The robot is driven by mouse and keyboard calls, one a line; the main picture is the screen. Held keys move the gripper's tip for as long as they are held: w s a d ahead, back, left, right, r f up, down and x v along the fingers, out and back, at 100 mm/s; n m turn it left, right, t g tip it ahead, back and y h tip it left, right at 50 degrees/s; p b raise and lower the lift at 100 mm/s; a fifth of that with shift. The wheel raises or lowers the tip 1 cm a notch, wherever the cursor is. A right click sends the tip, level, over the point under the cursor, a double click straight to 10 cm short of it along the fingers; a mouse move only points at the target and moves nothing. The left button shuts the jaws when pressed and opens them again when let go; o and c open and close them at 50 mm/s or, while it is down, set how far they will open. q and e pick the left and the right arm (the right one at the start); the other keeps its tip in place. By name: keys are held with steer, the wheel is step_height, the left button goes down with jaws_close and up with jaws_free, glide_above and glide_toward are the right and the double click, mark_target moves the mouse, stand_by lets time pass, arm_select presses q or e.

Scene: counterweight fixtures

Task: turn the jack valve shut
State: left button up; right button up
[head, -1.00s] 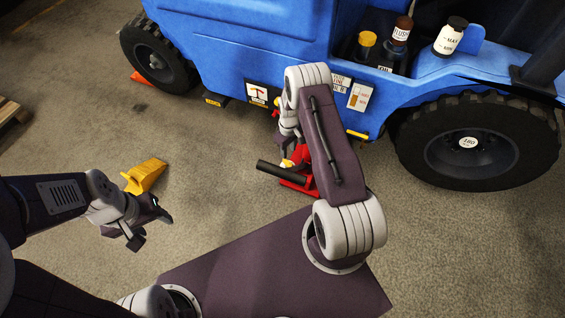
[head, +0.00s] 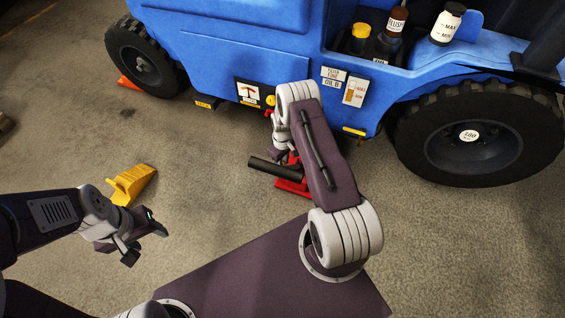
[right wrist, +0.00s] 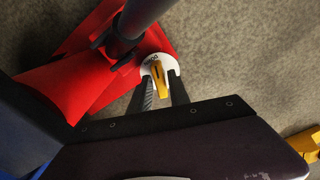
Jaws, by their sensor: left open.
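The red jack (head: 293,186) stands on the floor beside the blue vehicle, with a dark handle tube (head: 272,170). In the right wrist view its red body (right wrist: 88,88) fills the upper left. The yellow valve lever (right wrist: 160,78) sits on a white dial (right wrist: 150,64) with small dark lettering. My right gripper (right wrist: 163,82) points at the dial, its two fingers apart on either side of the lever; contact is hard to tell. In the head view my right arm partly hides the jack and valve. My left gripper (head: 148,243) is open and empty over the floor.
The blue vehicle (head: 240,50) stands behind the jack, with a big black wheel (head: 468,140) at right. Bottles, one with a white label (head: 447,25), stand on its ledge. A yellow wedge block (head: 132,184) lies on the floor near my left gripper.

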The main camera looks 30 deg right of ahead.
jaws_close()
steer(key=m+p, duration=0.1)
steer(key=m, duration=0.1)
steer(key=shift+r+m, duration=0.1)
steer(key=shift+m, duration=0.3)
steer(key=m+p, duration=0.1)
steer(key=m, duration=0.1)
steer(key=shift+m, duration=0.4)
steer(key=m+p, duration=0.1)
steer(key=m, duration=0.3)
steer(key=shift+m, duration=2)
